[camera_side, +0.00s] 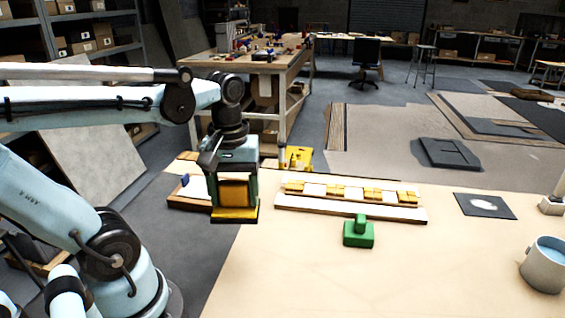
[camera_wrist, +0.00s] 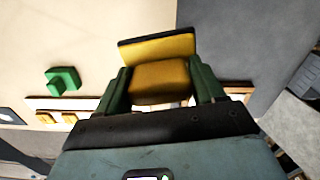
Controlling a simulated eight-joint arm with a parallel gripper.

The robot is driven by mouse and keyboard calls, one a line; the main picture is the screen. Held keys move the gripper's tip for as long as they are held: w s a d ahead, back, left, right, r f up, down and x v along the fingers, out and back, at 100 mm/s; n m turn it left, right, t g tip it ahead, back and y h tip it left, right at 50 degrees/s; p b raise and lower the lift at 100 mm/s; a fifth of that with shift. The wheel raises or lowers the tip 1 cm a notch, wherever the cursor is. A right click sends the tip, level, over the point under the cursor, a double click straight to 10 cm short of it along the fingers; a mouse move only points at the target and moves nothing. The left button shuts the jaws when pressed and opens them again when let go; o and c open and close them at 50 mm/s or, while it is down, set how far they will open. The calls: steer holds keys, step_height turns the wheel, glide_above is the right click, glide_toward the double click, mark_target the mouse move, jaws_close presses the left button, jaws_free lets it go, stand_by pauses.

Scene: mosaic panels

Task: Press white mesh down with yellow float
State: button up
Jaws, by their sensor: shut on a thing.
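My gripper (camera_side: 236,188) is shut on the yellow float and holds it by its block-like handle. The yellow float (camera_side: 235,214) has a flat, dark-edged plate, which faces down in the side view and hangs over the near-left edge of the table. In the wrist view, the float (camera_wrist: 157,47) sits between the green fingers of the gripper (camera_wrist: 160,84). A long pale panel (camera_side: 350,208) lies right of the float, apart from it. White patches (camera_side: 314,190) show between yellow tiles (camera_side: 373,195) on it; I cannot tell whether these are the mesh.
A green block with a knob (camera_side: 358,235) stands in front of the panel. A shallow wooden tray (camera_side: 188,203) is partly behind my gripper. A dark square sheet (camera_side: 485,206) and a grey cup (camera_side: 545,268) are at the right. The front table area is clear.

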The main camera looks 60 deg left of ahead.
steer(key=w+a+f+n, duration=0.1)
steer(key=w+a+n, duration=0.25)
steer(key=a, duration=0.75)
steer(key=w+a+f+n, duration=0.2)
steer(key=a+n, duration=0.2)
steer(key=a, duration=0.8)
steer(key=shift+m, duration=0.25)
steer(key=shift+s+f, duration=0.15)
steer(key=shift+f, duration=2.6)
steer(key=shift+f, duration=0.6)
step_height(320, 180, up, 7)
steer(key=shift+s+a+f, duration=0.45)
steer(key=shift+f, duration=0.5)
steer(key=shift+s+a+f, duration=0.45)
steer(key=shift+s+f, duration=0.05)
steer(key=shift+f, duration=0.5)
steer(key=shift+s+a+f, duration=0.45)
steer(key=shift+f, duration=0.5)
